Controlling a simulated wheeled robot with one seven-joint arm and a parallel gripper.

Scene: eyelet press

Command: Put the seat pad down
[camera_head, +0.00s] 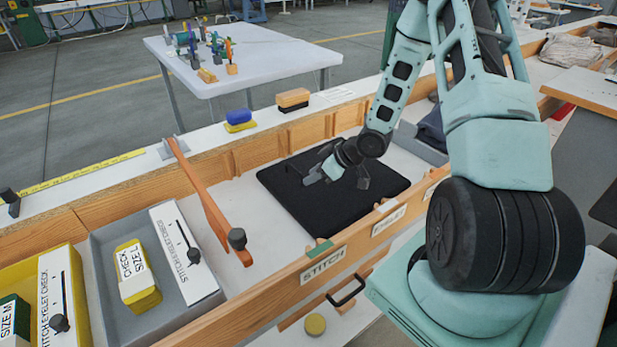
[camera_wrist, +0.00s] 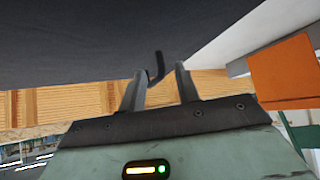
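The seat pad (camera_head: 290,190) is a flat black panel lying in the white-floored bay of the wooden bench. It looks level; whether its whole underside touches the floor cannot be told. In the wrist view a wide dark surface (camera_wrist: 70,40), seemingly the pad, fills the top. A small bent black tab (camera_wrist: 157,68) stands out from it between my fingertips. My gripper (camera_head: 338,173) is low over the pad's middle. In the wrist view my gripper (camera_wrist: 158,85) has its two fingers apart, with gaps visible on both sides of the tab.
An orange-brown wooden bar (camera_head: 205,200) with a dark knob crosses the bench left of the pad. A grey tray (camera_head: 110,240) with a yellow block (camera_head: 138,275) lies further left. The bay's wooden front wall (camera_head: 310,262) carries a STITCH label. White floor is free left of the pad.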

